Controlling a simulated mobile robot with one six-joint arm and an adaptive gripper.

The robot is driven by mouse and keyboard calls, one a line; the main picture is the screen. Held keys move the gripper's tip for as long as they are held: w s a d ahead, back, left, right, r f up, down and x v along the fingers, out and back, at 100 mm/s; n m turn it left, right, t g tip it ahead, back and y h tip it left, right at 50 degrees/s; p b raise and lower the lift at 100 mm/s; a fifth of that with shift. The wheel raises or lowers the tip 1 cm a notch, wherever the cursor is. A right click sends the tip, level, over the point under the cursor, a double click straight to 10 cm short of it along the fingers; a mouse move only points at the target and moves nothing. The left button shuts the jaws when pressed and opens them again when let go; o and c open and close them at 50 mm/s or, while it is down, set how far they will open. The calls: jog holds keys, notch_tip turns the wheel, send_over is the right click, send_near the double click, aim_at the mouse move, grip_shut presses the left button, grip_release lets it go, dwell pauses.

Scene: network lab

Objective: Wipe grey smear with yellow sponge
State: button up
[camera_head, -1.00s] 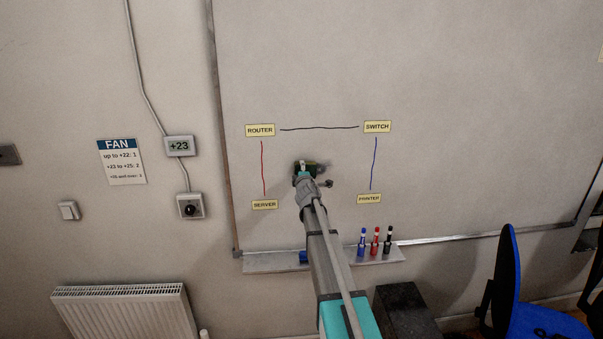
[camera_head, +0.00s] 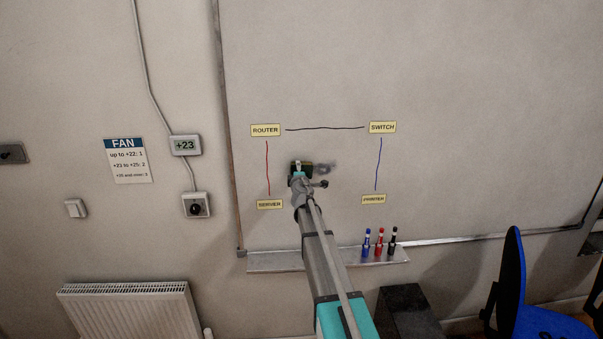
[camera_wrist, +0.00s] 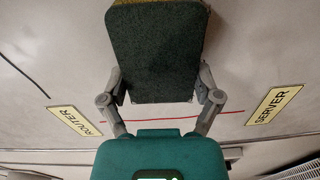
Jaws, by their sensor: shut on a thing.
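My gripper (camera_head: 299,175) is in front of the whiteboard, between the red and blue lines. It is shut on the sponge (camera_head: 305,167), which looks dark from the head view. In the wrist view, my gripper (camera_wrist: 162,97) has a finger on each side of the sponge (camera_wrist: 158,50). Its dark green face is toward the camera, and a yellow edge shows at the top. The grey smear (camera_head: 326,168) shows on the board just right of the sponge; part of it may be hidden. I cannot tell whether the sponge touches the board.
Labels ROUTER (camera_head: 265,130), SWITCH (camera_head: 382,127), SERVER (camera_head: 269,204) and PRINTER (camera_head: 373,199) surround the smear, with drawn lines between some of them. Blue, red and black markers (camera_head: 379,243) stand on the tray (camera_head: 275,262) below. A blue chair (camera_head: 515,285) is at lower right.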

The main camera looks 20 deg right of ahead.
aim_at(287, 169)
jog(key=shift+w+a, duration=0.15)
jog(key=shift+a, duration=0.2)
jog(key=shift+w+a, duration=0.25)
jog(key=shift+a, duration=0.6)
jog(key=shift+w+a, duration=0.2)
jog(key=shift+a, duration=0.6)
jog(key=shift+a, duration=0.1)
jog(key=shift+w+a, duration=0.3)
jog(key=shift+a, duration=0.55)
jog(key=shift+w+a, duration=0.3)
jog(key=shift+a, duration=0.55)
jog(key=shift+s+d, duration=0.1)
jog(key=shift+d, duration=0.05)
jog(key=shift+s+d, duration=0.25)
jog(key=shift+d, duration=0.65)
jog(key=shift+s+d, duration=0.2)
jog(key=shift+d, duration=0.65)
jog(key=shift+d, duration=0.1)
jog(key=shift+s+d, duration=0.3)
jog(key=shift+d, duration=0.55)
jog(key=shift+s+d, duration=0.3)
jog(key=shift+d, duration=0.5)
